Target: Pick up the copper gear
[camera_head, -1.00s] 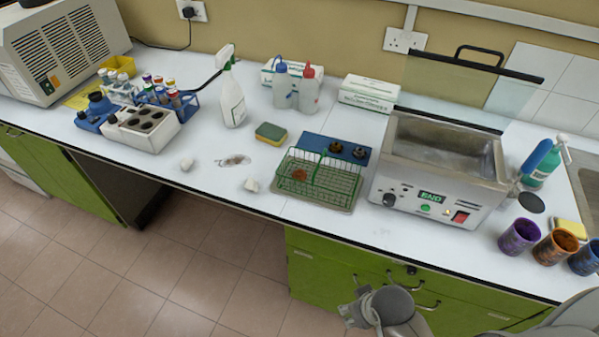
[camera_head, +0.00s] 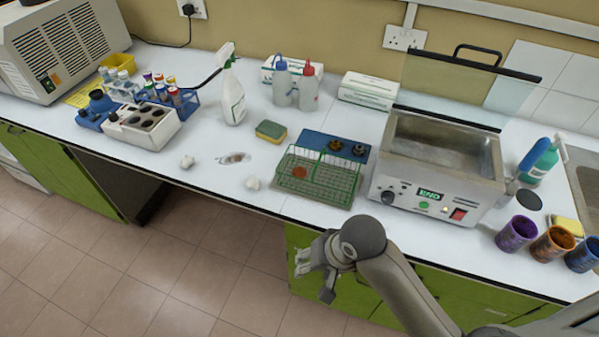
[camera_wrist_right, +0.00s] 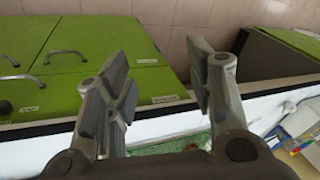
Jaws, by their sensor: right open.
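A copper-coloured gear (camera_head: 299,172) lies in the left part of a green wire basket (camera_head: 330,185) on the bench. My right gripper (camera_head: 312,272) is in front of the bench's front edge, in front of the basket and apart from it. In the right wrist view my right gripper (camera_wrist_right: 165,100) has its two fingers spread wide with nothing between them. My left gripper is in neither view.
A blue tray (camera_head: 335,145) with two dark gears stands behind the basket. An ultrasonic bath (camera_head: 437,200) with a raised glass lid is right of it. Cups (camera_head: 517,232) stand far right.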

